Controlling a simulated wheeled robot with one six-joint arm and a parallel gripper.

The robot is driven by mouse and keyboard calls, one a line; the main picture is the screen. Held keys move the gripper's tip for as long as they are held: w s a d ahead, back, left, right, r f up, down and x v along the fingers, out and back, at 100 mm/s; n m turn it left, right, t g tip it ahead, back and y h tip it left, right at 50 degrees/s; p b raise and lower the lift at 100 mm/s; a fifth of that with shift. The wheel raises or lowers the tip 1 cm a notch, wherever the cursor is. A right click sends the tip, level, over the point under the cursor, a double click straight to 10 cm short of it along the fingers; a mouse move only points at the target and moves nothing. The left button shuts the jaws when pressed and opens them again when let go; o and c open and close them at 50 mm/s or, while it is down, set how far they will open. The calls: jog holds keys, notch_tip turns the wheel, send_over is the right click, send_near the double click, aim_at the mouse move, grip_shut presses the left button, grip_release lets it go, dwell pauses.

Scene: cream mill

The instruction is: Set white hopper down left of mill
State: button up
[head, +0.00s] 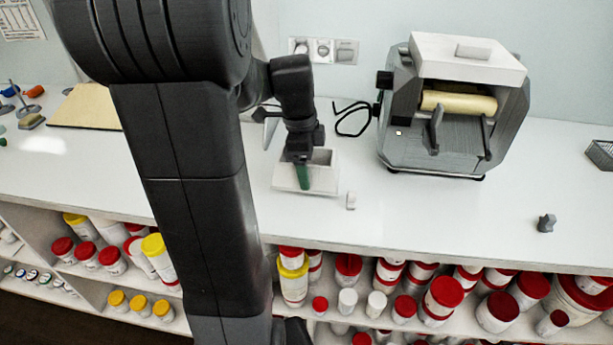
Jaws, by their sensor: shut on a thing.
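The mill (450,105) stands on the right half of the white counter, grey with a white top and a cream roller. The white hopper (322,180) is an open box left of the mill, apart from it. My gripper (303,176) points down and is shut on the hopper; a green finger shows against its wall. The arm hides part of the hopper's left and back. I cannot tell whether the hopper's base touches the counter.
A small white piece (351,201) lies right of the hopper. A black cable (353,120) lies behind, by the wall. A small grey piece (546,223) and a dark basket (600,154) are at the right. A tan board (88,107) lies at the left. Shelves below hold jars.

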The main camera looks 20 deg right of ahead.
jog(key=shift+f, duration=1.75)
jog(key=shift+f, duration=0.1)
jog(key=o, duration=1.1)
jog(key=shift+c, duration=0.2)
notch_tip(320, 180, up, 12)
jog(key=a, duration=0.1)
jog(key=shift+w+a+p, duration=0.15)
jog(key=shift+w+p, duration=0.2)
jog(key=shift+p, duration=0.05)
